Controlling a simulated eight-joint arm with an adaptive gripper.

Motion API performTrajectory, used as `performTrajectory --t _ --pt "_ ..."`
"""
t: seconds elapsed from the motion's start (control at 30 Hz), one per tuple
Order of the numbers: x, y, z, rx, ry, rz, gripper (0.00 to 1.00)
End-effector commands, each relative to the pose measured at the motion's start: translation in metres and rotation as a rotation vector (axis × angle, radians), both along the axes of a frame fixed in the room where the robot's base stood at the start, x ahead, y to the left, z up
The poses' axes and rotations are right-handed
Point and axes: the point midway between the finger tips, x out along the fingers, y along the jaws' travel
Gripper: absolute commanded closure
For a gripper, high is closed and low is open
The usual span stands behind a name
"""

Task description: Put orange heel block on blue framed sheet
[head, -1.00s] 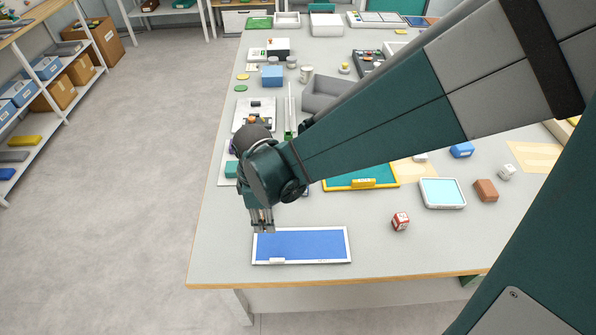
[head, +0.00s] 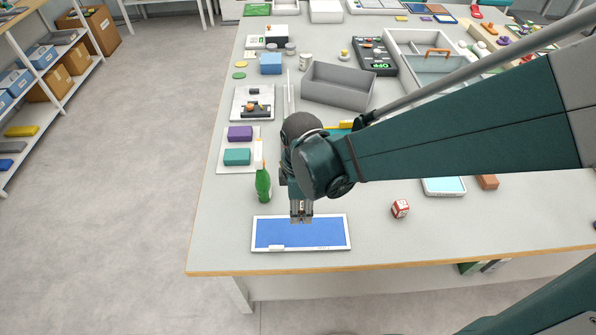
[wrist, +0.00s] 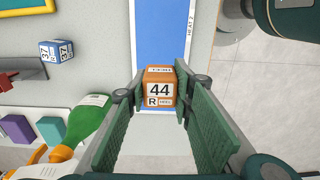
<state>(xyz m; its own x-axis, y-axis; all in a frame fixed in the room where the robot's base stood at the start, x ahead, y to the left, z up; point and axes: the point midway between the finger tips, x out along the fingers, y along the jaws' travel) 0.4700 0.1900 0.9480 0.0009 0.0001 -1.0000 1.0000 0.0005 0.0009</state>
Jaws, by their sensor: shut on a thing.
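The orange heel block (wrist: 160,88), marked 44 and R, sits between the two green finger pads of my gripper (wrist: 160,100) in the wrist view. The gripper is shut on it. In the head view my gripper (head: 301,218) points down over the back edge of the blue framed sheet (head: 285,234), near its middle; I cannot make out the block there. The sheet (wrist: 160,35) has a white frame with "HEAT 2" printed on it and lies flat near the table's front edge. Whether the block touches the sheet cannot be told.
A green bottle (head: 263,185) stands behind and left of the sheet. A red and white cube (head: 400,208) lies to the right. A blue cube (wrist: 57,51) marked 37 shows in the wrist view. Purple (head: 240,133) and teal (head: 237,157) blocks lie farther back.

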Motion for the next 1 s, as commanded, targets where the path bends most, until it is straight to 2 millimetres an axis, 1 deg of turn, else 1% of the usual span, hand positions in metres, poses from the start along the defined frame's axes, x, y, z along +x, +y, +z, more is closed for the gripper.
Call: performTrajectory --t 0.13,0.27,0.6,0.7,0.83,1.0 --pt "0.000 0.000 -0.002 0.000 0.000 0.000 0.89" --pt "0.000 0.000 -0.009 0.000 0.000 0.000 0.89" --pt "0.000 0.000 -0.046 0.000 0.000 0.000 0.89" --pt "0.000 0.000 -0.054 0.000 0.000 0.000 0.89" --pt "0.000 0.000 -0.058 0.000 0.000 0.000 0.89" --pt "0.000 0.000 -0.059 0.000 0.000 0.000 0.89"
